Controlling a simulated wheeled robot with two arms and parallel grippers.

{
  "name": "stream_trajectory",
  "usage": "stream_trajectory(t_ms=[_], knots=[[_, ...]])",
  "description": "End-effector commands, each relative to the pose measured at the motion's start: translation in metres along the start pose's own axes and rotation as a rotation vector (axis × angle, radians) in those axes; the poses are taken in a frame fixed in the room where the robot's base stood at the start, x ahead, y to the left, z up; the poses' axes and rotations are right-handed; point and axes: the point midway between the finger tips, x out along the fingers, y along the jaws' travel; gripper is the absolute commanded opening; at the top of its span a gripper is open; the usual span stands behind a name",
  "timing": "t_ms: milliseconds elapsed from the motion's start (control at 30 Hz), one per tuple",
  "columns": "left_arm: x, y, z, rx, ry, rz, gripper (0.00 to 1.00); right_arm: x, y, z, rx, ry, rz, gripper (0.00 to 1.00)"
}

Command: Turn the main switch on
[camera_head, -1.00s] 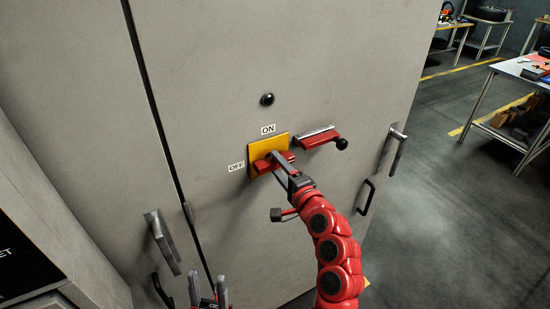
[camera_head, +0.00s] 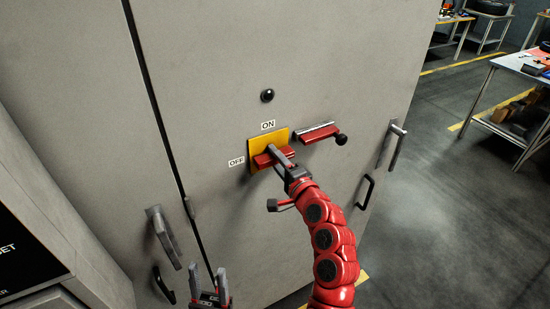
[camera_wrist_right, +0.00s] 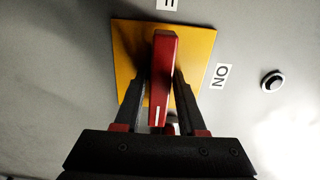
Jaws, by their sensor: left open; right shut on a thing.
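The main switch is a red handle (camera_head: 266,159) on a yellow plate (camera_head: 254,145) on the grey cabinet door. The handle lies roughly sideways, in line with the OFF label (camera_head: 236,162); the ON label (camera_head: 268,125) is above the plate. My right gripper (camera_head: 280,156) is shut on the handle. The right wrist view shows one finger on each side of the red handle (camera_wrist_right: 165,60), with the ON label (camera_wrist_right: 220,76) to the right. My left gripper (camera_head: 207,270) is open and empty, low in front of the cabinet.
A red bar with a black knob (camera_head: 340,139) sits right of the switch, and a black button (camera_head: 267,95) above it. Door handles (camera_head: 392,146) (camera_head: 163,238) stick out on both sides. Work tables (camera_head: 520,66) stand far right, beyond open floor.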

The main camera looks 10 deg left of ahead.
Motion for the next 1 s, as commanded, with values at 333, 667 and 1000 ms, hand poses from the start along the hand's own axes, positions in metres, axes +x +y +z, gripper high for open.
stream_trajectory(t_ms=[333, 667, 1000], knots=[[-0.021, 0.001, 0.004, 0.0, 0.0, 0.0, 0.5, 0.0, 0.006, 0.001, -0.088, -0.002, 0.002, 0.0], [-0.073, 0.004, 0.012, 0.0, 0.0, 0.0, 0.5, 0.0, 0.009, 0.0, -0.358, 0.001, -0.003, 0.0], [-0.136, 0.007, 0.023, 0.0, 0.0, 0.0, 0.5, 0.0, 0.011, 0.001, -0.682, -0.002, 0.001, 0.0]])
